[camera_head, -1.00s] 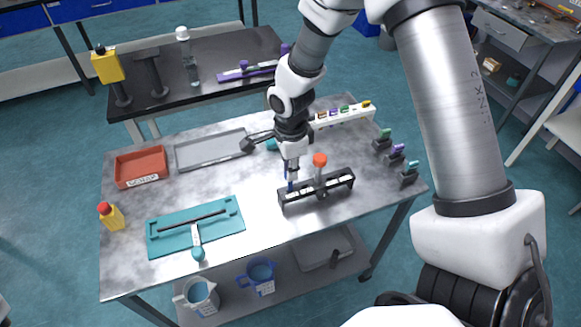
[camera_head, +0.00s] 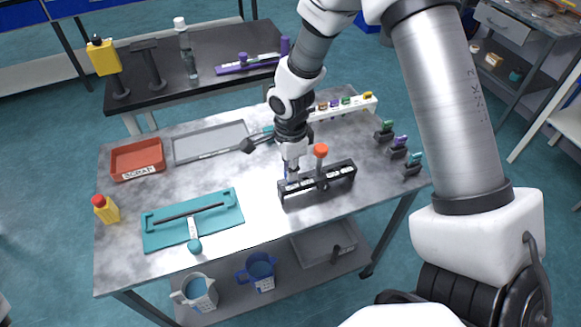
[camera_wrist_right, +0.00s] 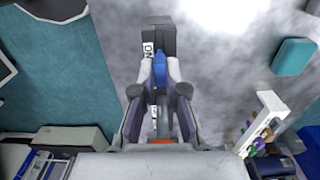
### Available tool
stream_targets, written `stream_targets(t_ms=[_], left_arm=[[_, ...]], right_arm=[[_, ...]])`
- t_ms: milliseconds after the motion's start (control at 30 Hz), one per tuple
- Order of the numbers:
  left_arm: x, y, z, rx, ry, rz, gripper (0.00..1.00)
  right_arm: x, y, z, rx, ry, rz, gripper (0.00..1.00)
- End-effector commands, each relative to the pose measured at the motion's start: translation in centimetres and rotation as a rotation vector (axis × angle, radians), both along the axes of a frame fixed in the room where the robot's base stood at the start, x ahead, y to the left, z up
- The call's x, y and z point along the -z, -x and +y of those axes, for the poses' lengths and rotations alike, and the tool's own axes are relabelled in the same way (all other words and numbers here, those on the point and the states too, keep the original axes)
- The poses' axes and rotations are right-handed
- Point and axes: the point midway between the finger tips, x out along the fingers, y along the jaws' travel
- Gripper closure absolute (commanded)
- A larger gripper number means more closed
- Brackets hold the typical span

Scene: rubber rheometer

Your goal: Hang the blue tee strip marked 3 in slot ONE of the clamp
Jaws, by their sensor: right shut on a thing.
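The clamp (camera_head: 342,174) is a black bar with white labels and an orange-knobbed handle (camera_head: 321,151), standing at the right front of the table. My right gripper (camera_head: 290,168) points down at the clamp's left end. In the wrist view, the right gripper (camera_wrist_right: 158,90) is shut on a blue strip (camera_wrist_right: 159,70), which lies beside a label partly reading "ON" on the clamp (camera_wrist_right: 162,38). Its lower end and its mark are hidden, so I cannot tell whether it is seated in the slot. My left gripper is out of view.
A white rack (camera_head: 345,106) with several coloured pieces stands behind the clamp. Several dark stands (camera_head: 398,147) line the right edge. A red scrap tray (camera_head: 137,160), grey tray (camera_head: 210,142), teal board (camera_head: 192,222) and yellow bottle (camera_head: 106,209) lie to the left.

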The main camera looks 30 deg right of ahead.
Motion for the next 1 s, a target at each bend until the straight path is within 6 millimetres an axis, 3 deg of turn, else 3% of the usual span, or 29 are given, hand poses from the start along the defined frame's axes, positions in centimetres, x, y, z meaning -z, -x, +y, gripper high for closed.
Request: stream_targets(t_ms=[500, 800, 900, 1000], left_arm=[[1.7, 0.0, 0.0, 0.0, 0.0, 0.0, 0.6], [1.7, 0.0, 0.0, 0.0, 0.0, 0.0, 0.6], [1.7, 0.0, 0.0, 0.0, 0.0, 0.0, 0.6], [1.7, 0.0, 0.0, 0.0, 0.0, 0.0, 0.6]], right_arm=[[2.0, 0.0, 0.0, 0.0, 0.0, 0.0, 1.0], [2.0, 0.0, 0.0, 0.0, 0.0, 0.0, 1.0], [2.0, 0.0, 0.0, 0.0, 0.0, 0.0, 0.6], [2.0, 0.0, 0.0, 0.0, 0.0, 0.0, 0.59]])
